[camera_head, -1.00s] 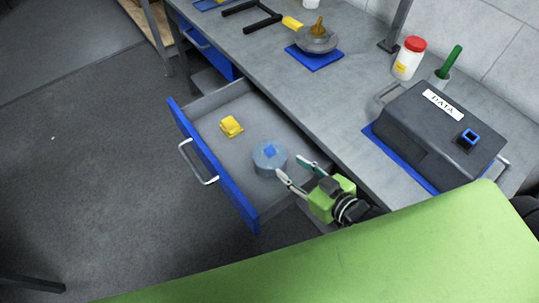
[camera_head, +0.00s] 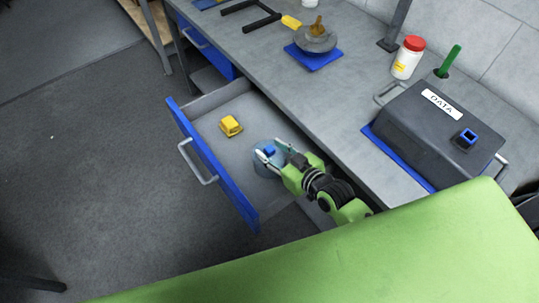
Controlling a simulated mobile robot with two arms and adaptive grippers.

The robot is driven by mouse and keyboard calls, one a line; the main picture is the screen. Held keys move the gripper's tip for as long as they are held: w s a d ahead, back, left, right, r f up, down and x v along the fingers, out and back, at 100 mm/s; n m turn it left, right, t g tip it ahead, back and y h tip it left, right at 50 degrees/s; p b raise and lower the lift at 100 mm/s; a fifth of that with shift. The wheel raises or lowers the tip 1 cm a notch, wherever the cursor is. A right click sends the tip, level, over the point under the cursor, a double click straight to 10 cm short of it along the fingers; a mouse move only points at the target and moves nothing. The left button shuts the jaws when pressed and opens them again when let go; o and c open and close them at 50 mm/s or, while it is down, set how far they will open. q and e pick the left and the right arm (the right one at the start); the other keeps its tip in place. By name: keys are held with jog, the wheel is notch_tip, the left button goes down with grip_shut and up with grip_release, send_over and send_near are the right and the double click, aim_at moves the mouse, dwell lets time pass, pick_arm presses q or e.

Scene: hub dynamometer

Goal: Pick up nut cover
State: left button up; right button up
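A round, pale blue, see-through piece with a small blue knob on top (camera_head: 270,150) stands in the open drawer (camera_head: 207,127); I take it to be the nut cover. My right gripper (camera_head: 267,148) is over it, with its two fingers apart on either side of the knob. I cannot tell whether the fingers touch the knob. The gripper and arm hide the right part of the cover. My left gripper is not in view.
A yellow block (camera_head: 231,126) lies in the drawer, left of the cover. The grey workbench (camera_head: 340,100) runs along the drawer's right side. A black DATA box (camera_head: 420,130) stands on it. The drawer's blue front (camera_head: 215,170) faces open floor.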

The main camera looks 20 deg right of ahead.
jog(key=shift+c, duration=0.4)
grip_shut()
jog(key=shift+r, duration=0.1)
